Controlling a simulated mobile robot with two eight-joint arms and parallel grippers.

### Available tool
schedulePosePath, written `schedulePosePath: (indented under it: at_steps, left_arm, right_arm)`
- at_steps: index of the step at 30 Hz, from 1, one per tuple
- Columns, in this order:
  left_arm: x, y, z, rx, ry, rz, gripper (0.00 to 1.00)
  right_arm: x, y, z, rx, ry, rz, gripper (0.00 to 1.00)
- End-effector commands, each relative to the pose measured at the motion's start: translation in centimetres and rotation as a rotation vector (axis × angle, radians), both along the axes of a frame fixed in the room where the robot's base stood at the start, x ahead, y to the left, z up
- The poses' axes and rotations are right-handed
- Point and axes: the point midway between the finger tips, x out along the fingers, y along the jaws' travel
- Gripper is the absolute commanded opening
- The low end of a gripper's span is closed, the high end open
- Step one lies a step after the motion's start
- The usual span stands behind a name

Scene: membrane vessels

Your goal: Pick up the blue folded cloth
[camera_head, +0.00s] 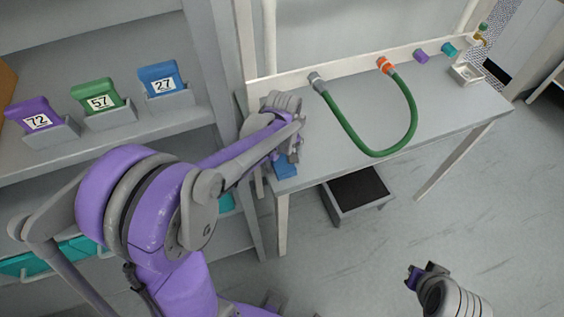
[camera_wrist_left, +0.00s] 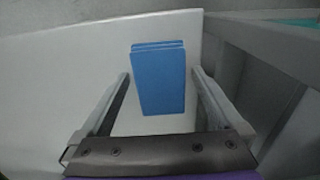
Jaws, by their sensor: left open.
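The blue folded cloth (camera_head: 284,168) lies on the grey table near its left end, partly hidden by my left gripper in the head view. In the left wrist view the cloth (camera_wrist_left: 160,78) sits between the two open fingers, with a gap on each side. My left gripper (camera_wrist_left: 160,82) is open and empty, over the cloth. In the head view my left gripper (camera_head: 285,150) is mostly hidden by its own wrist. My right gripper (camera_head: 418,275) is low at the right over the floor, and its fingers are too small to read.
The table (camera_head: 440,112) carries a green hose (camera_head: 365,150) joined to fittings on the back ledge. A shelf at the left holds purple (camera_head: 35,116), green (camera_head: 97,98) and blue (camera_head: 160,80) numbered blocks. A step stool (camera_head: 355,190) stands under the table.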

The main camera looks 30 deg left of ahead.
Motion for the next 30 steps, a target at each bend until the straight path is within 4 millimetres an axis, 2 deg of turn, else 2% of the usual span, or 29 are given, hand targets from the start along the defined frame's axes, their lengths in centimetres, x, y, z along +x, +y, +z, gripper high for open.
schedulePosePath:
  at_steps: [1, 2, 14, 23, 26, 30]
  left_arm:
    - [0.0, 0.0, 0.0, 0.0, 0.0, 0.0, 1.0]
    - [0.0, 0.0, 0.0, 0.0, 0.0, 0.0, 0.95]
    - [0.0, 0.0, 0.0, 0.0, 0.0, 0.0, 0.23]
    - [0.0, 0.0, 0.4, 0.0, 0.0, 0.0, 0.23]
    - [0.0, 0.0, 1.1, 0.0, 0.0, 0.0, 0.23]
    - [0.0, 0.0, 3.1, -0.001, -0.001, 0.0, 0.23]
  right_arm:
    - [0.0, 0.0, 0.0, 0.0, 0.0, 0.0, 0.0]
    - [0.0, 0.0, 0.0, 0.0, 0.0, 0.0, 0.0]
    - [0.0, 0.0, 0.0, 0.0, 0.0, 0.0, 0.0]
    - [0.0, 0.0, 0.1, 0.0, 0.0, 0.0, 0.0]
    - [0.1, 0.0, 0.2, 0.0, -0.001, 0.0, 0.0]
    - [0.1, 0.0, 0.4, 0.0, -0.003, 0.0, 0.0]
